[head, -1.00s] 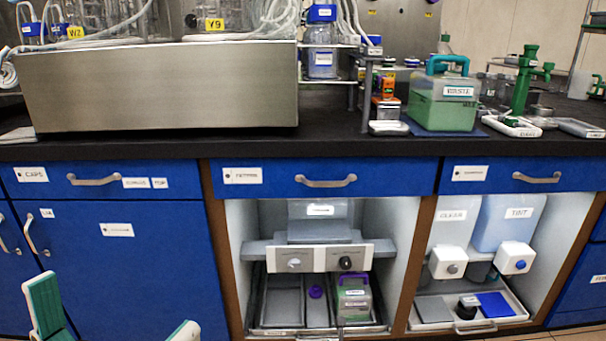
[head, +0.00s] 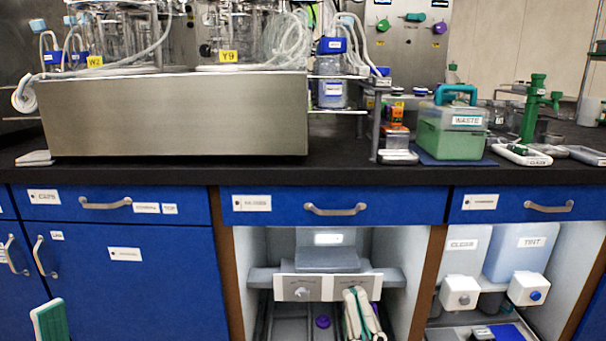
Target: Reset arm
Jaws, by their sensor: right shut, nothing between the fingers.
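My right gripper (head: 357,294) points up at the bottom of the head view, in front of the open middle cabinet bay. Its white and green fingers are together with nothing between them. One finger of my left gripper (head: 50,318) shows at the bottom left, before the blue cabinet door (head: 130,285). No second finger stands beside it; the rest is below the picture.
The black bench top (head: 340,165) carries the steel bioreactor base (head: 180,115), the green WASTE container (head: 450,140) and a green stand (head: 530,110). Blue drawers (head: 335,203) lie below. White CLEAR (head: 460,250) and blue TINT (head: 515,255) tanks stand in the right bay.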

